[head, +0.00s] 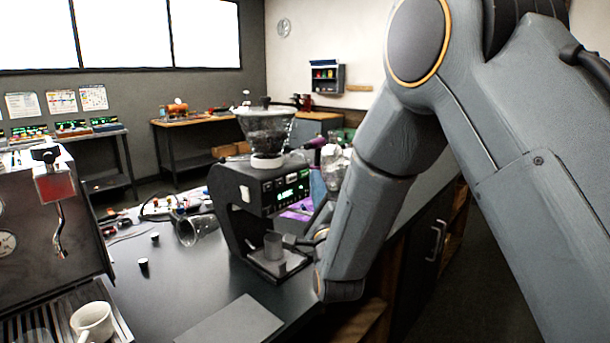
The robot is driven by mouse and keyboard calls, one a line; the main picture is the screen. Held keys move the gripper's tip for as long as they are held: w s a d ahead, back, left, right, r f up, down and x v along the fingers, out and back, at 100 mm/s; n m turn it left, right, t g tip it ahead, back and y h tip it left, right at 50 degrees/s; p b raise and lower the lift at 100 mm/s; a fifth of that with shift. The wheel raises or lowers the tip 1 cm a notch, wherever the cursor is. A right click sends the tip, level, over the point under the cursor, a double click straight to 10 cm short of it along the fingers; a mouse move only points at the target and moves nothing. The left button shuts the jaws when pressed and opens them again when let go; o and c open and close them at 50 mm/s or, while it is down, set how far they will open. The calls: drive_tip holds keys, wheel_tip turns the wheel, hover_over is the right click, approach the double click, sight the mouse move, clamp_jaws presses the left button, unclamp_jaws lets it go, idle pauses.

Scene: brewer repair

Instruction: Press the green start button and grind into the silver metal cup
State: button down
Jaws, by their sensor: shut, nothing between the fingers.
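The coffee grinder (232,185) stands on the dark counter, with a clear hopper (265,130) on top. Its front panel shows a lit green display (291,195); I cannot make out a separate green start button. The silver metal cup (273,244) stands upright on the grinder's base plate, under the head. My gripper (292,240) shows only in part, small and dark, just right of the cup at the grinder's front. It appears shut and empty. My forearm hides much of the wrist, and I cannot tell whether the fingers touch anything.
An espresso machine (48,225) stands at left, with a white mug (93,322) on its tray. A clear tipped cup (196,229), cables and small black parts lie behind. A flat grey plate (232,322) lies in front. Bottles (333,165) stand right of the grinder.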

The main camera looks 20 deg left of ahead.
drive_tip(key=shift+a, duration=0.15)
idle(0.4)
drive_tip(key=shift+w+a+b, duration=0.15)
drive_tip(key=shift+a+b, duration=0.1)
drive_tip(key=shift+b, duration=0.15)
drive_tip(key=shift+w+a+b, duration=0.15)
drive_tip(key=shift+a+b, duration=0.15)
drive_tip(key=shift+a, duration=0.05)
idle(0.5)
drive_tip(key=shift+d, duration=0.1)
drive_tip(key=shift+s+d, duration=0.3)
drive_tip(key=shift+d, duration=0.35)
drive_tip(key=d, duration=0.1)
drive_tip(key=s+d, duration=0.1)
drive_tip(key=d, duration=0.1)
drive_tip(key=s+d+b, duration=0.1)
drive_tip(key=shift+d, duration=0.3)
idle(0.4)
idle(0.5)
